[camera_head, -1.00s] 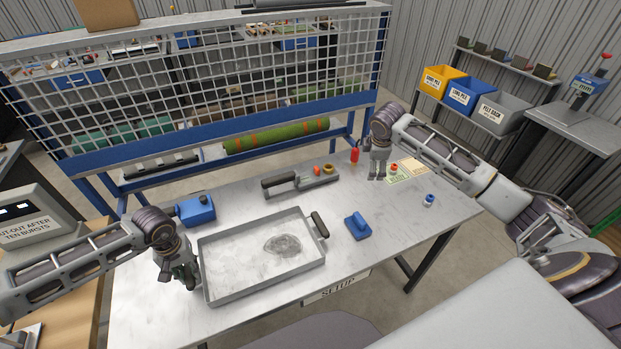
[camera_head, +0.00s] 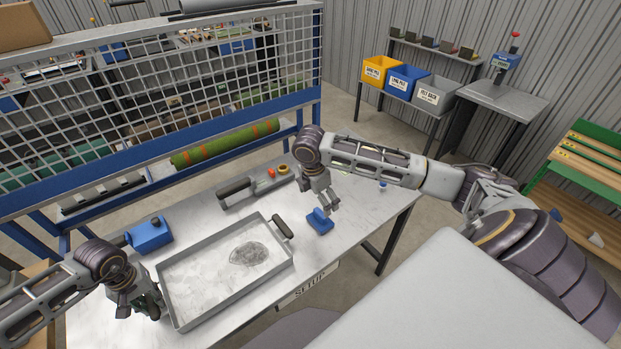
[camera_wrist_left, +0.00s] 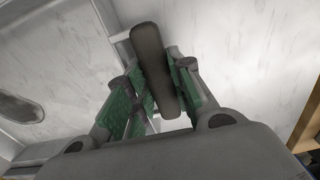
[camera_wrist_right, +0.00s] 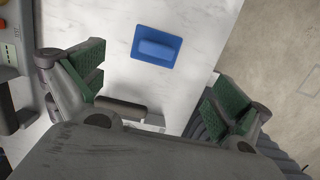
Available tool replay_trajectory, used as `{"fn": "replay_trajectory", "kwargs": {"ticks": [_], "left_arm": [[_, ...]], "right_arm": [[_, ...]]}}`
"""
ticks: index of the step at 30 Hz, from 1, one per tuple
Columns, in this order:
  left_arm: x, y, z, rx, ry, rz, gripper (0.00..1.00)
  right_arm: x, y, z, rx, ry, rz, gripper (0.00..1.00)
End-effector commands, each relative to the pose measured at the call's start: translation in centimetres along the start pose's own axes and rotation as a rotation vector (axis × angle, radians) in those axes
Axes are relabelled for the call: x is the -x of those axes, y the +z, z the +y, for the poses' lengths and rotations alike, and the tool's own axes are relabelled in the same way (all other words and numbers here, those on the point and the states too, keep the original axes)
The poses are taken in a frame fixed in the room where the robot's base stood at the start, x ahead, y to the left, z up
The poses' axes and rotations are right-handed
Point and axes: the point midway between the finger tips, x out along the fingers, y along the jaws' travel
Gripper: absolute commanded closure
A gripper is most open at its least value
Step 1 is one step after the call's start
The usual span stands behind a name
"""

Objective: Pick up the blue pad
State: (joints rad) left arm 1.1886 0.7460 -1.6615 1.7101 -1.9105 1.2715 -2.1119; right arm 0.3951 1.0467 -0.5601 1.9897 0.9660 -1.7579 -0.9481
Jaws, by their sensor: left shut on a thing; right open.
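The blue pad (camera_head: 320,222), a flat block with a raised grip on top, lies on the metal table right of the tray. It also shows in the right wrist view (camera_wrist_right: 157,46), lying flat beyond the fingertips. My right gripper (camera_head: 328,204) is open and empty, close above the pad and apart from it. In the right wrist view its green-padded fingers (camera_wrist_right: 160,85) are wide apart. My left gripper (camera_head: 150,306) is shut on the dark handle (camera_wrist_left: 155,70) at the left end of the grey tray (camera_head: 176,325).
The tray holds a dark round patch (camera_head: 248,254) and has another dark handle (camera_head: 284,229). A blue box-shaped item (camera_head: 150,234) stands behind it. A dark-handled tool (camera_head: 236,190) lies at the back. A mesh rack (camera_head: 150,110) stands behind the table.

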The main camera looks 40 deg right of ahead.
Motion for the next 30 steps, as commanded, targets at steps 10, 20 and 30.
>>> {"fn": "replay_trajectory", "kwargs": {"ticks": [10, 20, 30], "left_arm": [[-0.4, 0.3, -0.1, -0.001, -0.003, -0.008, 1.00], [-0.3, 0.3, -0.1, -0.001, -0.003, -0.008, 1.00], [-0.3, 0.3, -0.1, -0.001, -0.002, -0.008, 1.00]], "right_arm": [[-3.5, 0.0, 0.0, -0.002, -0.004, 0.000, 0.00], [-6.5, 0.0, 0.1, 0.000, 0.000, 0.000, 0.00], [-6.7, 0.0, 0.1, -0.001, 0.000, 0.000, 0.00]]}}
